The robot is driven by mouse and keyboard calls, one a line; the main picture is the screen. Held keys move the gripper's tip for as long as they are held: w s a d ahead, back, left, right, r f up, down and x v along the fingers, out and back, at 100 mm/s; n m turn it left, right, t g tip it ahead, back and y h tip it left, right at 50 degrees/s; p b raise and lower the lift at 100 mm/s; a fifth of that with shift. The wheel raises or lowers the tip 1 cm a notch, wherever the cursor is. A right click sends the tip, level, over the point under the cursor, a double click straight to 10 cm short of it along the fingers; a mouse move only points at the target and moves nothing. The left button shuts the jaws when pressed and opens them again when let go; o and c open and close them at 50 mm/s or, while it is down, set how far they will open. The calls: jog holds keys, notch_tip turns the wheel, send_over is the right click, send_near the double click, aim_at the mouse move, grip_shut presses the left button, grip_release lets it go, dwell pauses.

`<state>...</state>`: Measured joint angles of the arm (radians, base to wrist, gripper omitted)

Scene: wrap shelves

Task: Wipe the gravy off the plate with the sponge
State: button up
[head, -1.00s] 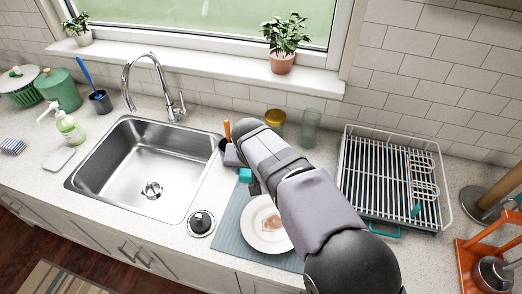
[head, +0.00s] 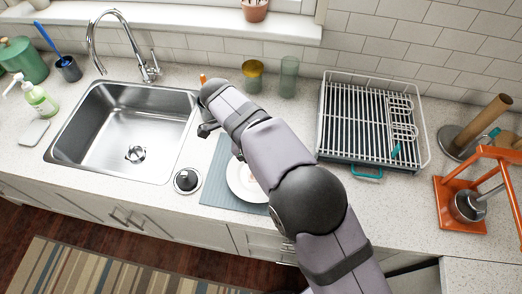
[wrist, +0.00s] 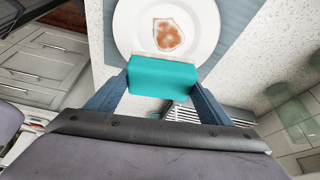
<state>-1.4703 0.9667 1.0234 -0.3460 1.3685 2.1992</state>
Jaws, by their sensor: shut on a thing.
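The white plate (head: 246,184) lies on a blue-grey mat (head: 217,184) right of the sink, partly hidden by my arm in the head view. In the wrist view the plate (wrist: 202,42) carries a brown gravy patch (wrist: 169,34) near its middle. My gripper (wrist: 162,84) is shut on a teal sponge (wrist: 162,77) with a pale edge facing the gravy. The sponge overlaps the plate's near rim in the wrist view; I cannot tell whether it touches the plate. The sponge is hidden behind my arm in the head view.
The sink (head: 128,130) is at left, with a round black-topped stopper (head: 186,180) between it and the mat. A wire dish rack (head: 370,125) stands at right. A yellow glass (head: 252,76) and a green glass (head: 288,77) stand behind my arm.

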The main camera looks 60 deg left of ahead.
jog(key=shift+m, duration=0.6)
jog(key=shift+g, duration=0.3)
jog(key=shift+f, duration=0.1)
